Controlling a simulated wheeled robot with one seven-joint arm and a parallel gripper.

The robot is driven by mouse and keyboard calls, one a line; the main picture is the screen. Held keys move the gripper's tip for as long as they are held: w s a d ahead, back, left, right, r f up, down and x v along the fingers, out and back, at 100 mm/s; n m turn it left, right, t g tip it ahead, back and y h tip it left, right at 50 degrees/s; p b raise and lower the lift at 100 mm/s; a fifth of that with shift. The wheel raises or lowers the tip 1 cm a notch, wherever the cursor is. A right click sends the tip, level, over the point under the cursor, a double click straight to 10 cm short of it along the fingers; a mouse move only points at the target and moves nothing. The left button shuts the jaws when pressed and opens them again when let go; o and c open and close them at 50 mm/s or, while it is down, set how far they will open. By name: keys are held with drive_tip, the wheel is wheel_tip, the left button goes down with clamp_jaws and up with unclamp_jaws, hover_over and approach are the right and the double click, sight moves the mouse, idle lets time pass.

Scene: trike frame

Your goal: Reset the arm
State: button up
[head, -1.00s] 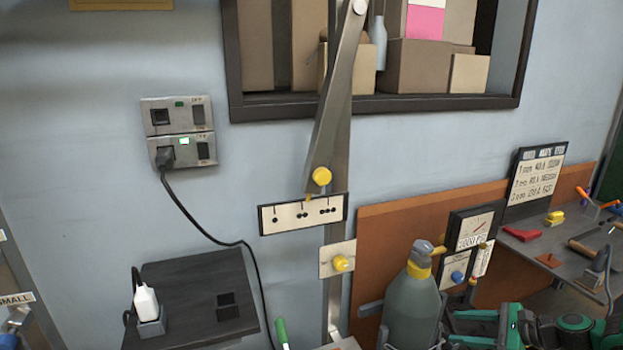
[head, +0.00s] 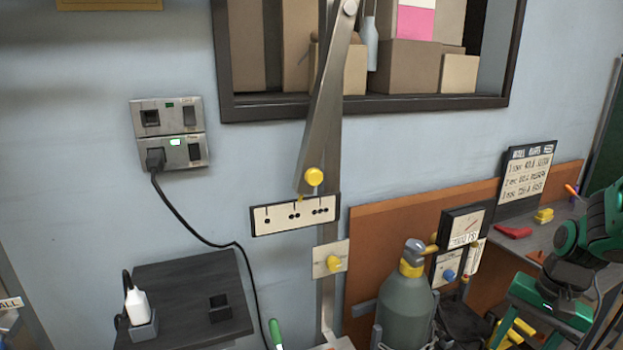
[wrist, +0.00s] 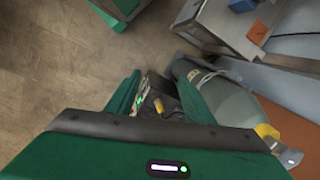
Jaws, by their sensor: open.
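My green arm (head: 590,240) shows at the right edge of the head view, in front of the workbench. In the wrist view my gripper (wrist: 152,88) has its two green fingers spread apart, with nothing held between them. Beyond the fingers I see the floor and some dark and yellow parts too small to name.
A grey-green cylinder (head: 407,308) stands against the orange panel (head: 375,240); in the wrist view it (wrist: 235,105) lies just right of the fingers. A workbench (head: 545,236) is at right, a dark shelf (head: 185,280) at left. Wooden floor (wrist: 50,60) is open at left.

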drive_tip(key=s+a+r+n+h, duration=0.1)
drive_tip(key=s+r+n, duration=0.2)
drive_tip(key=s+r, duration=0.5)
drive_tip(key=s, duration=0.5)
drive_tip(key=shift+a+r, duration=0.2)
drive_tip(key=shift+r, duration=0.2)
drive_tip(key=shift+w+f+h, duration=0.25)
drive_tip(key=shift+w+h, duration=0.05)
drive_tip(key=shift+w, duration=0.35)
idle(0.3)
